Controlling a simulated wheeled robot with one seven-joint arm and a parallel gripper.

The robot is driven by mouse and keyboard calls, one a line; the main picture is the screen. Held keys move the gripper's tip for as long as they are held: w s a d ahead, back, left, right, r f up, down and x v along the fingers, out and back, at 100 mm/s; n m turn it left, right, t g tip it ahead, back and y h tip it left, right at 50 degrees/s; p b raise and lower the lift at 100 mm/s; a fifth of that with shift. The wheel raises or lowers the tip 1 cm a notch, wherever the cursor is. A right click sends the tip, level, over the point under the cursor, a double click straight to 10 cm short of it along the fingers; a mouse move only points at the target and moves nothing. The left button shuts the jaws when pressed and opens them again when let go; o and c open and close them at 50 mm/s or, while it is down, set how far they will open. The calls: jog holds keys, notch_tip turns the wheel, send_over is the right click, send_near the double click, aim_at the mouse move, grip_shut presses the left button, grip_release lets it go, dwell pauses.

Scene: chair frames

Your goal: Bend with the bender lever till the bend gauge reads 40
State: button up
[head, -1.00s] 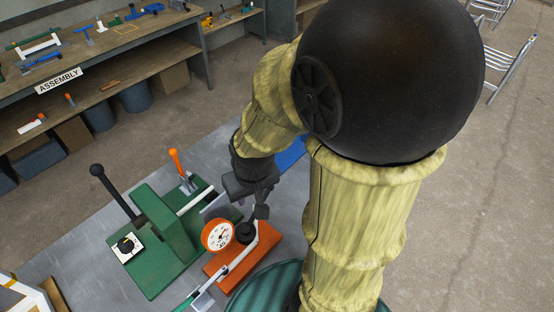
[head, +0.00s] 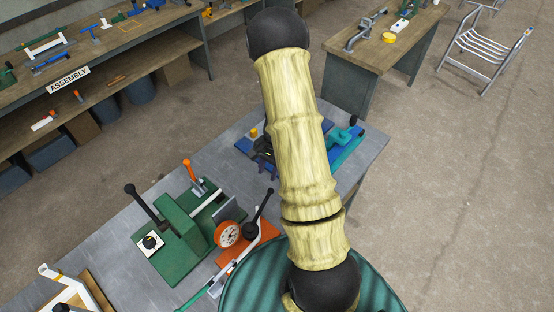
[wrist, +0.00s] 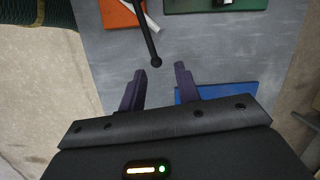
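The bender is an orange plate (head: 254,252) with a white bar along it, on the grey bench. Its black lever (head: 262,205) rises to a round knob, tilted to the upper right. The orange-rimmed bend gauge (head: 228,234) has a white face, too small to read. My gripper (head: 262,162) is beyond the lever knob, partly hidden by my arm. In the wrist view my gripper (wrist: 161,68) is open, its two dark fingers apart with nothing between them. The lever knob (wrist: 156,62) shows just past the gap between the fingertips; I cannot tell the depth between them.
A green machine (head: 183,238) with its own black-knobbed lever (head: 140,198) stands left of the bender. An orange-handled tool (head: 188,172) is behind it. A white frame (head: 66,290) stands at the near left.

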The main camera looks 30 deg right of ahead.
jog(key=d+f+m+p, duration=0.3)
jog(key=shift+w+d+f+y, duration=0.1)
jog(key=shift+d+f+y, duration=0.1)
jog(key=shift+y, duration=0.1)
jog(key=b+x, duration=0.5)
jog(key=x, duration=0.3)
jog(key=shift+f+b, duration=0.2)
jog(key=shift+b, duration=0.1)
jog(key=shift+c, duration=0.2)
jog(key=shift+r, duration=0.25)
jog(key=c, duration=0.5)
